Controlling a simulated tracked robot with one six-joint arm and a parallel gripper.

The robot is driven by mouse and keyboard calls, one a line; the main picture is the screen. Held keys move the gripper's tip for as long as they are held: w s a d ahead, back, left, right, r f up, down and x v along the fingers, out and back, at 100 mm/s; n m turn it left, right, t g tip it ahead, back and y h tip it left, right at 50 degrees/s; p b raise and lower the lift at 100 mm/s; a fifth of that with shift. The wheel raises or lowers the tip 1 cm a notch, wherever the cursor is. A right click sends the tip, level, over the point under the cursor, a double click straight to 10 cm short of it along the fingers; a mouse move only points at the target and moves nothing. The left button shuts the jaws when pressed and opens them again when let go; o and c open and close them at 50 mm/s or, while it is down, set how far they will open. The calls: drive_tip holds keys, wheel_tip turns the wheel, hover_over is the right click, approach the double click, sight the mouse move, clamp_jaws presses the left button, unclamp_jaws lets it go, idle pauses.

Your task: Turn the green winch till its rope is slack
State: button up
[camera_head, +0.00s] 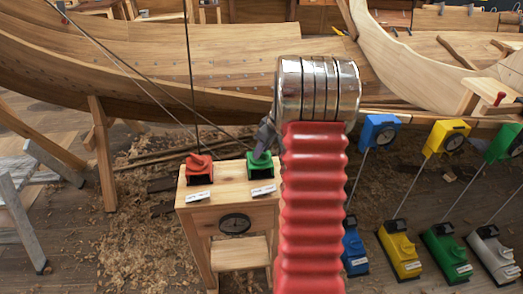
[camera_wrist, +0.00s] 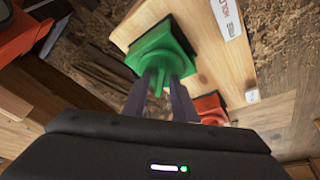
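The green winch (camera_head: 264,170) sits on the right of a wooden stand's top (camera_head: 228,190) in the head view. My gripper (camera_head: 266,138) reaches down to it from above. In the wrist view the green winch (camera_wrist: 160,52) shows a green handle sticking up between my two dark fingers (camera_wrist: 161,88). The fingers stand either side of the handle and look open, with a small gap; contact is not clear. Thin straight dark ropes (camera_head: 135,72) run down from the upper left towards the stand. Which rope joins the green winch is partly hidden by my gripper.
A red winch (camera_head: 198,163) stands left of the green one, close by; it also shows in the wrist view (camera_wrist: 211,107). A round dial (camera_head: 235,223) is on the stand's front. Blue, yellow, green and white devices (camera_head: 400,247) stand at right. A wooden hull (camera_head: 200,70) lies behind.

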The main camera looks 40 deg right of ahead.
drive_tip(key=shift+o, duration=0.3)
drive_tip(key=a+v, duration=0.1)
drive_tip(key=v, duration=1.2)
drive_tip(key=shift+s+d+r, duration=0.15)
drive_tip(key=shift+d+r, duration=0.15)
drive_tip(key=shift+d, duration=0.2)
